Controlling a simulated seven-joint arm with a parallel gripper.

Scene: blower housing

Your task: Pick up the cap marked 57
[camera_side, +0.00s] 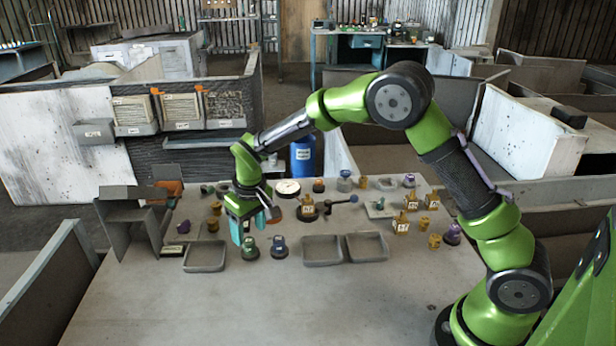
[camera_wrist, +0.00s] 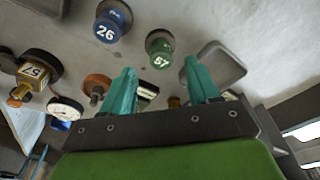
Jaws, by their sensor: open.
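A gold cap (camera_wrist: 33,75) on a dark round base bears a number that looks like 57, turned over in the wrist view; in the side view the gold cap (camera_side: 307,209) stands right of my gripper. A green cap (camera_wrist: 160,50) has a number that looks like 67, though its first digit is small; it also shows in the side view (camera_side: 249,247). A blue cap (camera_wrist: 112,24) marked 26 stands beside it, also in the side view (camera_side: 279,247). My gripper (camera_side: 250,225) is open and empty, its teal fingers (camera_wrist: 159,68) above the table just behind the green cap.
Empty grey trays stand at the front, one left (camera_side: 205,257) and two right (camera_side: 322,251) (camera_side: 366,247). Several gold and purple caps crowd the right (camera_side: 402,223). A grey stand (camera_side: 131,222) is at the left. The table's front (camera_side: 260,305) is clear.

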